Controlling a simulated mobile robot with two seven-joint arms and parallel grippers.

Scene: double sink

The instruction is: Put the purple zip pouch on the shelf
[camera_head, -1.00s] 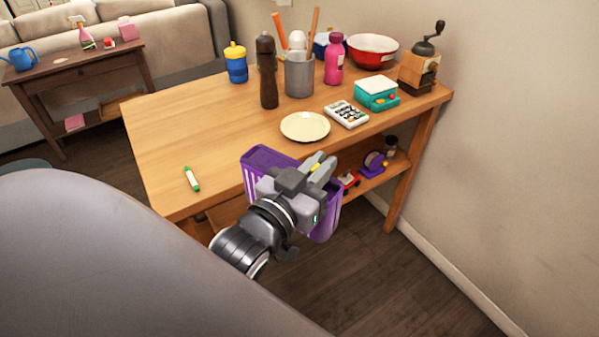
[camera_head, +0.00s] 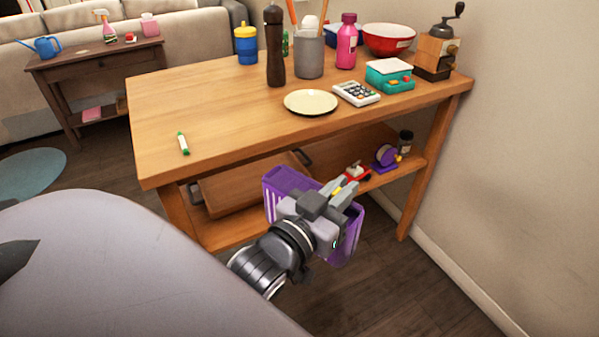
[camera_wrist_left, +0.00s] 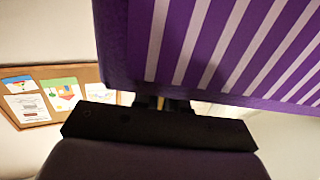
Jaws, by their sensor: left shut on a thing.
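The purple zip pouch (camera_head: 281,182) with pale stripes is held by my left gripper (camera_head: 343,190) in front of the table, at about the height of its lower shelf (camera_head: 230,232). The gripper is shut on the pouch and hides its middle. In the left wrist view the striped pouch (camera_wrist_left: 215,45) fills the upper right, close to the gripper. The shelf holds a wooden tray (camera_head: 250,188) with dark handles on its left, and a red item (camera_head: 354,172), a purple tape dispenser (camera_head: 386,156) and a dark jar (camera_head: 404,142) on its right. My right gripper is not identifiable.
The tabletop (camera_head: 205,115) carries a plate (camera_head: 311,102), calculator (camera_head: 357,93), teal scale (camera_head: 389,75), coffee grinder (camera_head: 436,53), pepper mill (camera_head: 275,50) and green marker (camera_head: 183,143). A table leg (camera_head: 425,180) and the wall (camera_head: 530,150) bound the right side.

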